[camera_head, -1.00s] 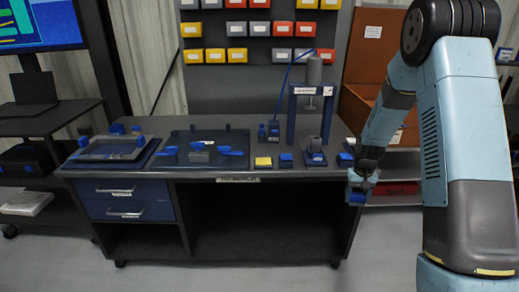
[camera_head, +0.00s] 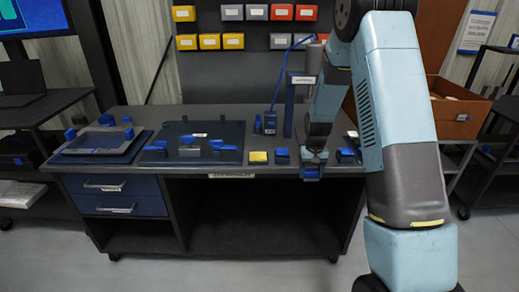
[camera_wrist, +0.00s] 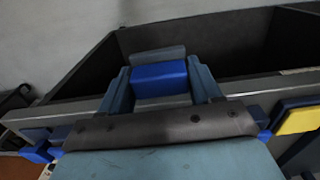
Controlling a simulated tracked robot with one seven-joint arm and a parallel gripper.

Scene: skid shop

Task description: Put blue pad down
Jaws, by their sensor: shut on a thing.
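My gripper (camera_head: 312,173) hangs in front of the bench's front edge, right of the middle. In the wrist view my gripper (camera_wrist: 162,85) is shut on a blue pad (camera_wrist: 160,76), which sits between its two fingers. In the head view the held pad is hard to tell from the blue fingertips. Another blue pad (camera_head: 281,152) lies on the bench (camera_head: 218,169) just left of my gripper, beside a yellow pad (camera_head: 258,157). The yellow pad also shows at the right of the wrist view (camera_wrist: 297,119).
A dark blue mat (camera_head: 228,130) with grey and blue parts lies mid-bench. A grey tray (camera_head: 97,142) is at the left. A press stand (camera_head: 291,105) rises behind my arm. A blue part (camera_head: 346,153) sits at the right end. Open shelf space lies below the bench top.

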